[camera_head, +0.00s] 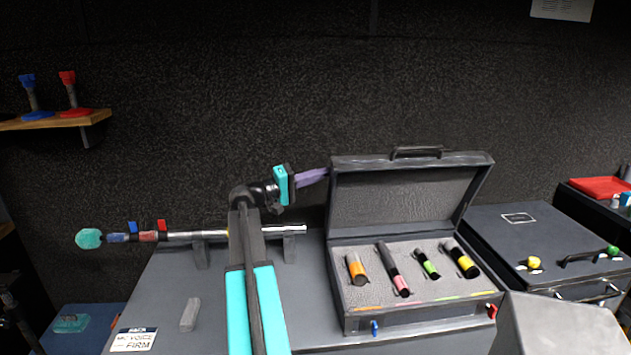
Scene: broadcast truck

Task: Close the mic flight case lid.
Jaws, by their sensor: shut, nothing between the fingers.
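The mic flight case (420,317) stands on the grey counter with its lid (400,196) raised, leaning back toward the dark wall. Several microphones with coloured bands lie in its grey foam. A handle (416,152) is on the lid's upper edge. Blue and red latches show on the case front. My gripper (318,177) is shut and empty, a purple-grey shape pointing right at the upper left edge of the lid. I cannot tell whether its tips touch the lid or sit behind it.
A boom pole (185,236) lies on rests behind my arm. A small grey block (190,314) and a label card (133,340) are at the counter's left. A closed dark case (520,240) stands at right. A grey block (555,325) fills the front right.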

